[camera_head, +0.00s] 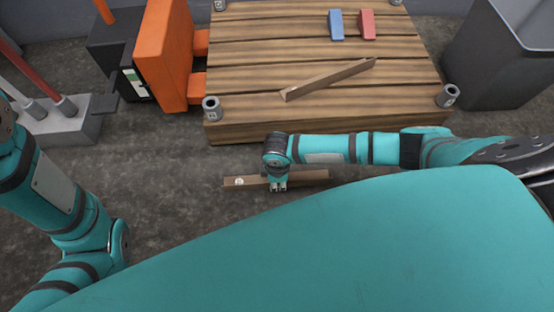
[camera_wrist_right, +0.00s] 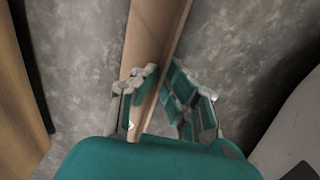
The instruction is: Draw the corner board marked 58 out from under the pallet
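A brown corner board (camera_head: 310,175) lies on the floor in front of the wooden pallet (camera_head: 330,130), clear of its front edge. A small white mark shows near its left end, too small to read. My right gripper (camera_head: 279,187) is down at the middle of this board. In the right wrist view the board (camera_wrist_right: 152,45) runs between the fingers of my right gripper (camera_wrist_right: 163,100). The fingers stand apart, with a gap between the board and the right-hand finger. My left arm shows at the left, but its gripper is out of view.
Another board (camera_head: 330,79) lies diagonally on the pallet, with a blue block (camera_head: 336,25) and a red block (camera_head: 367,25) behind it. Grey cylinders (camera_head: 212,108) stand at the pallet corners. An orange pallet truck (camera_head: 165,55) is at left, a grey bin (camera_head: 500,60) at right.

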